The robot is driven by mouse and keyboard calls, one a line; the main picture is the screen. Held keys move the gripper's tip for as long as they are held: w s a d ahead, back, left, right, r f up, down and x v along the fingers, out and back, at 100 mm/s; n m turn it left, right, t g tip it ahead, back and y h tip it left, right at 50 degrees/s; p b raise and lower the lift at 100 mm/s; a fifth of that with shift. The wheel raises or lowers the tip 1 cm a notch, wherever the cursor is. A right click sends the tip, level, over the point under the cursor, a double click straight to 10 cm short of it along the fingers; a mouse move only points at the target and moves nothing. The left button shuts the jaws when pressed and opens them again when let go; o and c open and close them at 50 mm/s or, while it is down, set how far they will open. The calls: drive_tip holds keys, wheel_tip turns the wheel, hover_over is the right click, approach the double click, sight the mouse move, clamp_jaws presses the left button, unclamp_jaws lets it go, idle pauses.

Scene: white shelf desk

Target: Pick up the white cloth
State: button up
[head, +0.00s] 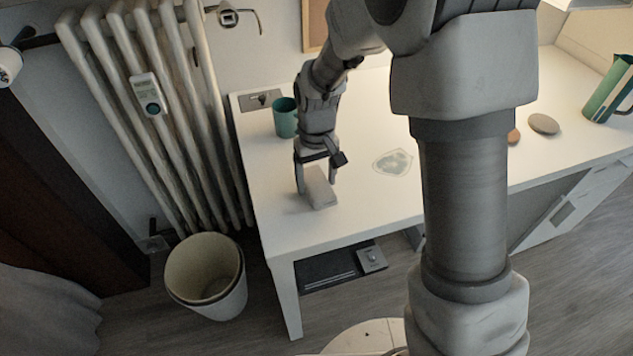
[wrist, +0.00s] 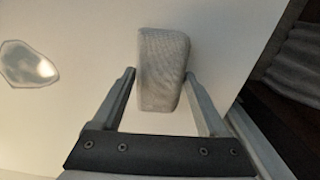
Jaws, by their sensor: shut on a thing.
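The white cloth (head: 319,188) is a folded, block-like, off-white piece on the left part of the desk, near its front edge. In the wrist view the cloth (wrist: 163,68) shows a woven texture and sits between the two fingers. My gripper (head: 317,187) points down at the desk with a finger on either side of the cloth. In the wrist view my gripper (wrist: 160,78) has its fingertips against the cloth's sides. The cloth appears at or very close to the desk surface; I cannot tell if it is lifted.
A teal cup (head: 285,118) stands behind my gripper. A flat patterned piece (head: 393,162) lies to the right, and a round grey disc (head: 543,124) farther right. A green pitcher (head: 607,92) is at the far right. A radiator (head: 160,110) and a bin (head: 207,277) stand left of the desk (head: 350,222).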

sight(317, 182)
wheel_tip(317, 182, up, 4)
drive_tip(key=shift+f+p, duration=0.25)
drive_tip(key=shift+p, duration=0.3)
drive_tip(key=w+d+r+p, duration=0.1)
drive_tip(key=d+r, duration=0.2)
drive_tip(key=d, duration=0.2)
drive_tip(key=w+d+r+p, duration=0.1)
drive_tip(key=w+d+r, duration=0.1)
drive_tip(key=d, duration=0.4)
drive_tip(key=shift+w+r, duration=0.3)
drive_tip(key=shift+r, duration=0.25)
drive_tip(key=shift+d, duration=0.1)
drive_tip(key=o, duration=0.8)
drive_tip(key=c, duration=0.6)
drive_tip(key=m, duration=0.2)
drive_tip(key=s+d+r+m, duration=0.1)
drive_tip(key=m, duration=0.1)
drive_tip(key=shift+s+d, duration=0.1)
drive_tip(key=shift+d, duration=0.05)
